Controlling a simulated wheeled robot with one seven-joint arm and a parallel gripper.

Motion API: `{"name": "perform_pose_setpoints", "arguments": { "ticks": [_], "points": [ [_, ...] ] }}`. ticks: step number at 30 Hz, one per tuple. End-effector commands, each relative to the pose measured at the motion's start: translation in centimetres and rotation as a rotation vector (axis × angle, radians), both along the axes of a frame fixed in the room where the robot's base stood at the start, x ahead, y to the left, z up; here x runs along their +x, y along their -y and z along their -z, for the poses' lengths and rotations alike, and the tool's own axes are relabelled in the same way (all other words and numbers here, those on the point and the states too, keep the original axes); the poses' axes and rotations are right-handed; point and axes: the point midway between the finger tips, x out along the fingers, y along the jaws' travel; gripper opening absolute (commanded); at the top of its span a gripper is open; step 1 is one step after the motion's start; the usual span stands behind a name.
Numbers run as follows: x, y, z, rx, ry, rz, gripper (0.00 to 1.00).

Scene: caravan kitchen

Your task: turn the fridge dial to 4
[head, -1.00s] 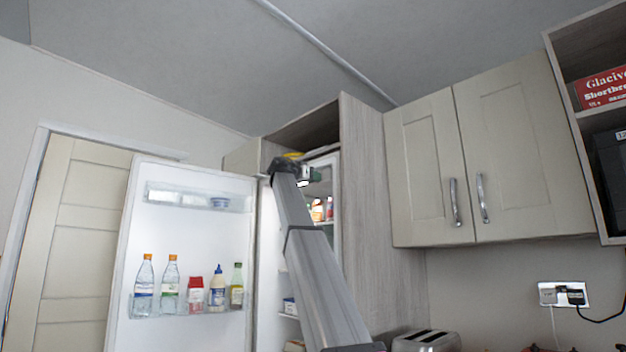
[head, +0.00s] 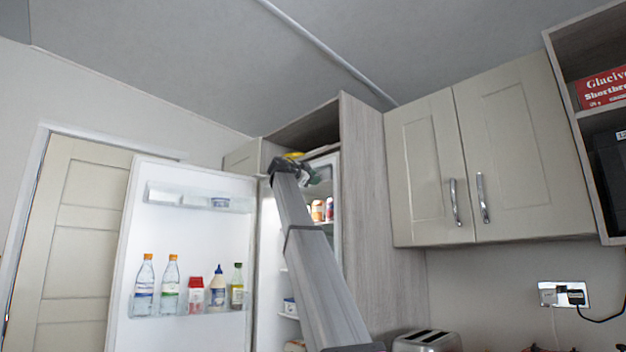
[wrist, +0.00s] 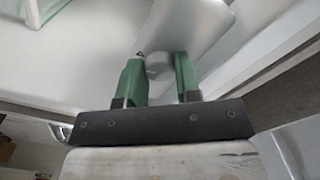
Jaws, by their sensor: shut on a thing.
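The fridge dial (wrist: 158,62) is a small pale round knob on a light grey housing (wrist: 185,25) in the wrist view. My gripper (wrist: 158,72) has green fingers, one on each side of the dial, and is shut on it. Any numbers on the dial cannot be made out. In the head view my gripper (head: 305,174) is inside the top of the open fridge, partly hidden behind my arm. The dial cannot be seen there. The fridge door (head: 195,235) stands open to the left.
Several bottles stand on the door's lower shelf (head: 210,311); jars (head: 322,210) stand inside the fridge. A tall wooden panel (head: 368,190) borders the fridge on the right. Closed wall cupboards (head: 480,160) and a toaster (head: 427,341) are further right.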

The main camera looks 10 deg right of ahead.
Motion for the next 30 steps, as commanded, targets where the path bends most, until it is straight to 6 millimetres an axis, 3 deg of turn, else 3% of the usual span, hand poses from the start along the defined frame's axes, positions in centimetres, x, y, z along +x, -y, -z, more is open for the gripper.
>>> {"name": "perform_pose_setpoints", "arguments": {
  "ticks": [11,27,28,30],
  "points": [
    [-0.05,0.01,0.03,0.087,0.128,0.001,0.07],
    [-0.06,0.02,0.04,0.100,0.147,0.001,0.07],
    [-0.06,0.02,0.04,0.100,0.147,0.001,0.41],
    [-0.05,0.01,0.04,0.100,0.148,0.001,0.56]
  ]
}}
